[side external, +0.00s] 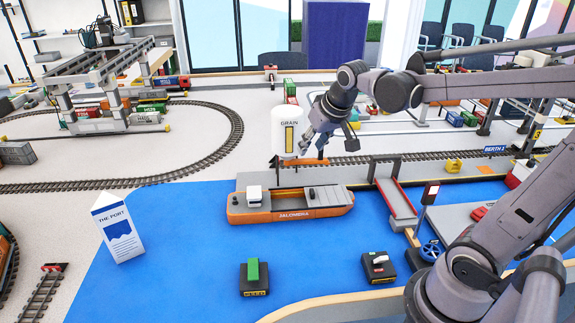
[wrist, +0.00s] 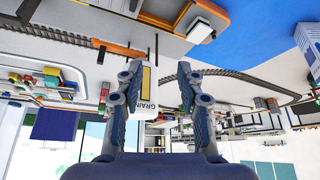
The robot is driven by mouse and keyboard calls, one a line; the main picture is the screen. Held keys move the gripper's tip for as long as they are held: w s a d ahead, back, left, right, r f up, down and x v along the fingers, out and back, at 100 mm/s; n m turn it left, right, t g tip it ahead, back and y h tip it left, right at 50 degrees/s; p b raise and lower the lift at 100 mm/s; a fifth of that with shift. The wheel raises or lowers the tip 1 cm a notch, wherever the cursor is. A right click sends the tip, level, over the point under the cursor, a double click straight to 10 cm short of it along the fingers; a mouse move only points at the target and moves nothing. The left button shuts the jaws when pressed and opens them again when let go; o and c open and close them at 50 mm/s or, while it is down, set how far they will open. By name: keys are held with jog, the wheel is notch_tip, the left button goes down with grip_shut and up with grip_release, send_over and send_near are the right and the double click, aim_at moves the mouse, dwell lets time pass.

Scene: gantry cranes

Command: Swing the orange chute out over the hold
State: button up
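The orange chute (side external: 305,162) is a short bar beside the foot of the white grain silo (side external: 284,128). It lies along the quay, not over the ship. It also shows in the wrist view (wrist: 118,47), left of and beyond my fingers. My gripper (side external: 313,143) is just right of the silo, above the chute. In the wrist view its fingers (wrist: 155,74) are apart with nothing held; the silo's label shows between them.
Railway track (side external: 370,158) runs behind the silo. A red-edged ramp (side external: 396,200) stands right of the ship.

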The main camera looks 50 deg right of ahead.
jog(key=w+d+f+m+g+h, duration=0.15)
jog(key=w+d, duration=0.25)
jog(key=d, duration=0.5)
jog(key=w+d+f+m+g, duration=0.1)
jog(key=w+d+f+m, duration=0.25)
jog(key=d, duration=0.55)
jog(key=x, duration=1)
jog(key=shift+w+a+f, duration=0.15)
jog(key=shift+w, duration=0.1)
grip_shut()
